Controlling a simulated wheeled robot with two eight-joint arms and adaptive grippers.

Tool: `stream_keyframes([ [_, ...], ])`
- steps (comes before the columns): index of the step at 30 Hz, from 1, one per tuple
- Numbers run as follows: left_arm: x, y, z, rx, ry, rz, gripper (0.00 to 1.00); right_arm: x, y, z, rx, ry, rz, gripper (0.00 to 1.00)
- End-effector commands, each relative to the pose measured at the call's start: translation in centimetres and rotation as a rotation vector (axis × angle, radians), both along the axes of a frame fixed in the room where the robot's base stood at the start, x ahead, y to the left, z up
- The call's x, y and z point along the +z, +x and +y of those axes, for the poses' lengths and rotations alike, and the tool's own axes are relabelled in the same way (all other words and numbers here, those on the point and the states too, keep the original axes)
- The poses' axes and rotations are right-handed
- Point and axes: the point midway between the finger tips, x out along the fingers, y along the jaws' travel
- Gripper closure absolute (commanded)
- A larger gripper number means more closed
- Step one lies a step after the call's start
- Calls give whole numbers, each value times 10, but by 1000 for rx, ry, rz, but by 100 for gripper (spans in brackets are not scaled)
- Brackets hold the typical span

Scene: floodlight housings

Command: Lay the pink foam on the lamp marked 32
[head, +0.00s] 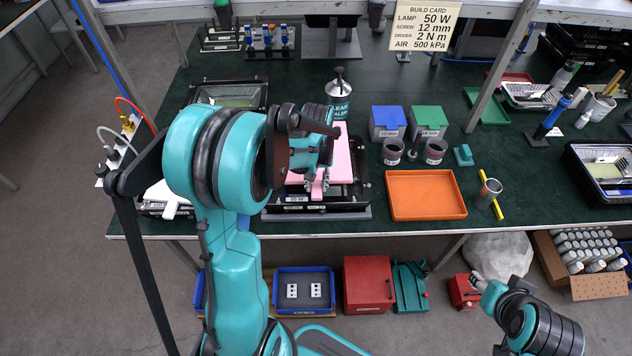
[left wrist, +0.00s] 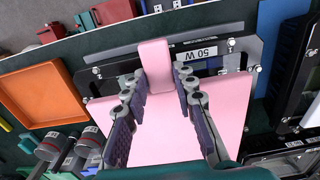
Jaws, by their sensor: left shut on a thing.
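The pink foam (head: 343,160) is a flat sheet with a narrow tab; in the left wrist view the sheet (left wrist: 160,135) spreads under my fingers. My left gripper (head: 318,184) is shut on the foam at its tab (left wrist: 155,62). The foam is over a black lamp housing (head: 350,213) whose label reads 50 W, also plain in the left wrist view (left wrist: 198,53). I cannot tell whether the foam touches the housing. I can read no 32 on any lamp. My right gripper (head: 478,284) is low at the bottom right, below the table edge; its jaws are unclear.
An orange tray (head: 427,196) lies right of the housing. Behind it stand two dark cups (head: 392,152) and blue and green lidded boxes (head: 388,122). Another lamp housing (head: 228,96) is at the back left. A build card (head: 437,29) reads lamp 50 W.

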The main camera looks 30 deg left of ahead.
Motion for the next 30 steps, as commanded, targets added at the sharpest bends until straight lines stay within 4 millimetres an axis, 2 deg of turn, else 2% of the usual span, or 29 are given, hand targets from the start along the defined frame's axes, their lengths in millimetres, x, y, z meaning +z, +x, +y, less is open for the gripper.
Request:
stream_keyframes([
  [5,-10,-2,-1,-1,1,-1,98,-9,0,0,0,0,0,56],
  [21,-62,-2,-1,-1,1,-1,98,-54,0,0,0,0,0,56],
  [30,-67,-2,-1,-1,1,-1,98,-57,0,0,0,0,0,56],
])
